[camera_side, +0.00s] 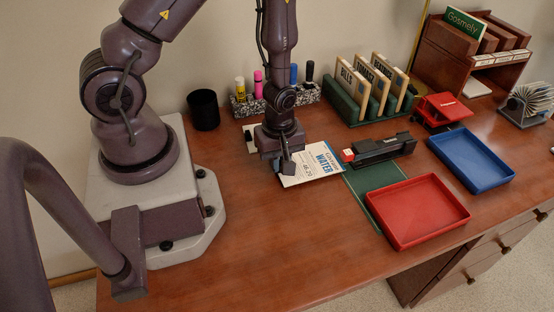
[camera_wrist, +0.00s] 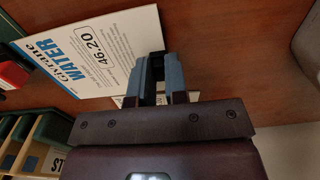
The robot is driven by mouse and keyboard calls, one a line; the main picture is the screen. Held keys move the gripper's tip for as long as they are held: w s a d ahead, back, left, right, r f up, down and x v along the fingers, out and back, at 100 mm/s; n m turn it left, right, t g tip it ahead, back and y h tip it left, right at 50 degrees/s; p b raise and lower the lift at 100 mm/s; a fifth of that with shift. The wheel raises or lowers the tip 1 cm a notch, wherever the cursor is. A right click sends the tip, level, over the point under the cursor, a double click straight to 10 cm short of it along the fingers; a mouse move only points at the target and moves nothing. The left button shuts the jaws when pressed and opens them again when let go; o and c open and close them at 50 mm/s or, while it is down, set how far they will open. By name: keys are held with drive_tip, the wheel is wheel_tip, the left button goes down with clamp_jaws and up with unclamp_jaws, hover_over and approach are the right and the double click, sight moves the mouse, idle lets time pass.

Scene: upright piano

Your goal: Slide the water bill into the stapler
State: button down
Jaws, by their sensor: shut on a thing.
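The water bill (camera_side: 320,164) is a white sheet with blue and black print reading "WATER" and 46.20. My gripper (camera_side: 287,168) is shut on the bill's left edge and holds it near the desk, pointing right. In the wrist view the bill (camera_wrist: 92,50) extends from my fingertips (camera_wrist: 160,70) toward the upper left. The stapler (camera_side: 378,150), black with a red end, lies right of the bill. Its red end (camera_wrist: 12,75) shows at the left edge of the wrist view. The bill's far edge is close to that end; I cannot tell whether they touch.
A green mat (camera_side: 376,190) lies under the stapler. A red tray (camera_side: 420,210) and a blue tray (camera_side: 470,160) stand to the right. Behind are a green file rack (camera_side: 350,108), a pen holder (camera_side: 243,106) and a black cup (camera_side: 204,112).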

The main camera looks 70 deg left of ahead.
sight(301, 163)
drive_tip(key=shift+w, duration=0.65)
drive_tip(key=shift+w, duration=0.25)
drive_tip(key=shift+w, duration=0.7)
drive_tip(key=shift+w, duration=0.55)
idle(0.4)
drive_tip(key=shift+w, duration=0.45)
idle(0.6)
drive_tip(key=c, duration=0.6)
unclamp_jaws()
